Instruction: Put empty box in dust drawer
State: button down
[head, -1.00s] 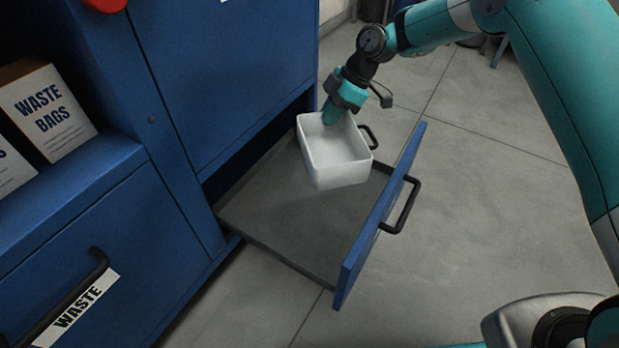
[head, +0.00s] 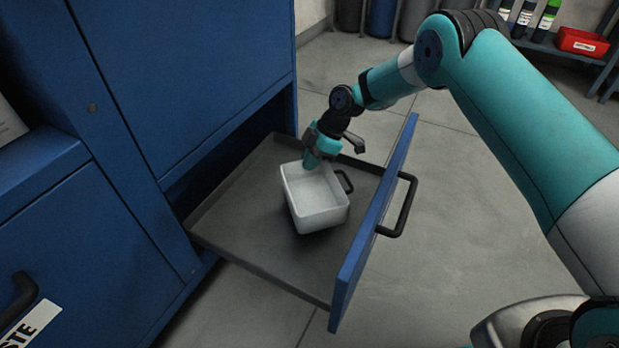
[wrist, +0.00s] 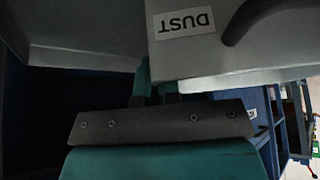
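The empty white box (head: 316,206) is over the open drawer (head: 245,240), within its walls in the head view. I cannot tell whether its base touches the drawer floor. My gripper (head: 312,160) is at the box's far wall and appears shut on it; the fingertips are partly hidden. In the wrist view, the box (wrist: 225,50) shows a DUST label (wrist: 184,23) upside down and a dark handle (wrist: 250,18). My gripper's fingers (wrist: 158,92) meet the box edge there.
The drawer's blue front (head: 375,225) with a black handle (head: 404,208) stands to the right of the box. The blue cabinet (head: 190,70) rises at the left. Shelves with bottles and a red bin (head: 583,42) stand far right.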

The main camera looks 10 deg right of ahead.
aim_at(307, 177)
jog(key=shift+f+b, duration=1)
jog(key=shift+f, duration=1.05)
jog(key=shift+f, duration=0.2)
jog(key=c, duration=1.3)
grip_release()
